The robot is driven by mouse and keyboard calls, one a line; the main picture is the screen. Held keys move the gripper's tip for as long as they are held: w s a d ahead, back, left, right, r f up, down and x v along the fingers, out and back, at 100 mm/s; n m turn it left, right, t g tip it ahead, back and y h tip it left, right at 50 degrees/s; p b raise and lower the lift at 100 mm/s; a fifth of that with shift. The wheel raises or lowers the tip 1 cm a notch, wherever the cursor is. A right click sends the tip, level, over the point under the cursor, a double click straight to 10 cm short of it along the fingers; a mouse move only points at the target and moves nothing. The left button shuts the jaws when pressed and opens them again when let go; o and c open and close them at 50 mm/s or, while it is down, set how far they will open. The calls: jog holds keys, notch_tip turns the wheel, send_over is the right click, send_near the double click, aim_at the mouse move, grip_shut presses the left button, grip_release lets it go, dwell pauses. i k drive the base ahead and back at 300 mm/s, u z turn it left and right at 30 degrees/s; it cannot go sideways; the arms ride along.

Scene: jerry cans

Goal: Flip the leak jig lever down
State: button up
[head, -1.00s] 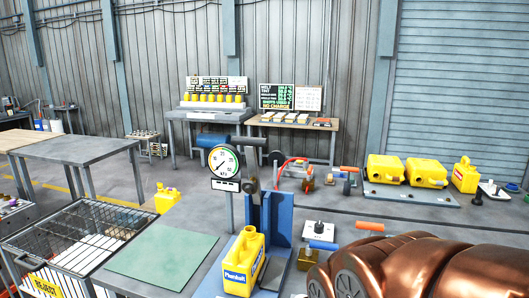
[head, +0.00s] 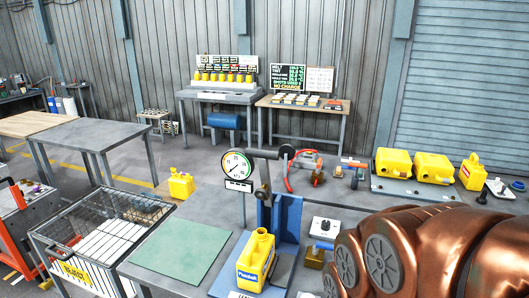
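The leak jig has a blue upright plate (head: 287,222) on the bench, with a round dial gauge (head: 237,164) at its left. A grey bar (head: 264,154) with a dark round knob (head: 287,151) tops a post at the jig and lies near level. A blue handle (head: 323,245) sits on a brass block (head: 314,258) to the right. I cannot tell which of these is the jig's lever. A yellow jerry can (head: 252,264) stands upright in front of the plate. My copper-coloured arm fills the lower right; my gripper is out of view.
A green mat (head: 180,254) lies on the bench left of the jig, beside a wire reject crate (head: 62,250). Several yellow cans, including one (head: 434,170), lie on a rack at the right. A white box with a black knob (head: 325,225) stands behind the blue handle.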

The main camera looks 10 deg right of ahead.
aim_at(264, 193)
jog(key=k, duration=0.5)
jog(key=z, duration=0.6)
jog(key=i, duration=0.8)
jog(key=u, duration=1.55)
